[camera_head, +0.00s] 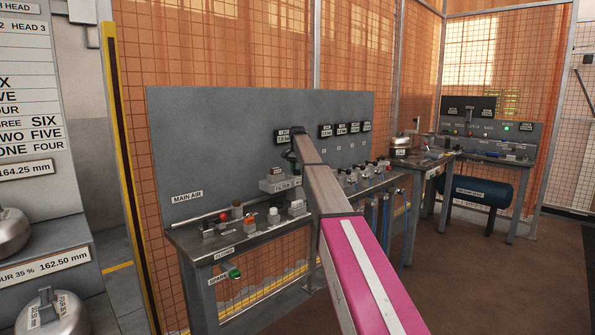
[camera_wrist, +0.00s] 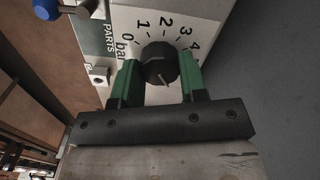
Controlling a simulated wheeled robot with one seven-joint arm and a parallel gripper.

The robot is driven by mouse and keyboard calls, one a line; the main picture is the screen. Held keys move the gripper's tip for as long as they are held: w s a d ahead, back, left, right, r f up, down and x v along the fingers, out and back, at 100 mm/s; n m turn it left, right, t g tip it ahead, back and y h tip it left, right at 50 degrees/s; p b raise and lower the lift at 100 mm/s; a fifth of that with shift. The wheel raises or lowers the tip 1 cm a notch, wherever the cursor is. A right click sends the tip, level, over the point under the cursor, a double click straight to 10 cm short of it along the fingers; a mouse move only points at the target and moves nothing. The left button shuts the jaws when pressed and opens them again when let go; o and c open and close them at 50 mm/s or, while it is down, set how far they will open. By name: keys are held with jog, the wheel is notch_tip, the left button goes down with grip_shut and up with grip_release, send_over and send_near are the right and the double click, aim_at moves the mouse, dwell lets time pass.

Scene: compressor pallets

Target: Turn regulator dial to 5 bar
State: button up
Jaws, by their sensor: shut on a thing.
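In the wrist view the regulator dial (camera_wrist: 157,61) is a round black knob on a pale plate (camera_wrist: 122,21) printed "bar". The numbers 0, 1, 2, 3 and 4 curve around it; no 5 is visible. Light marks show on the dial face, but I cannot clearly read which number it points to. My gripper (camera_wrist: 159,68) has its two green fingers on either side of the dial and is shut on it. In the head view my gripper (camera_head: 290,157) is at the grey panel (camera_head: 230,140), and my arm hides the dial.
A bench (camera_head: 235,238) with small fittings and a red knob stands below the panel. A blue-tipped lever (camera_wrist: 46,9) is at the upper left in the wrist view. A second bench with a dark blue tank (camera_head: 477,192) stands at the right.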

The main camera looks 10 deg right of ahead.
aim_at(297, 170)
jog(key=n, duration=0.5)
jog(key=shift+a+n, duration=0.1)
jog(key=shift+n, duration=0.3)
jog(key=n, duration=0.5)
dwell(0.4)
jog(key=o, duration=0.9)
jog(key=shift+r, duration=0.15)
notch_tip(297, 170, up, 10)
jog(key=shift+r, duration=0.25)
jog(key=shift+s, duration=0.15)
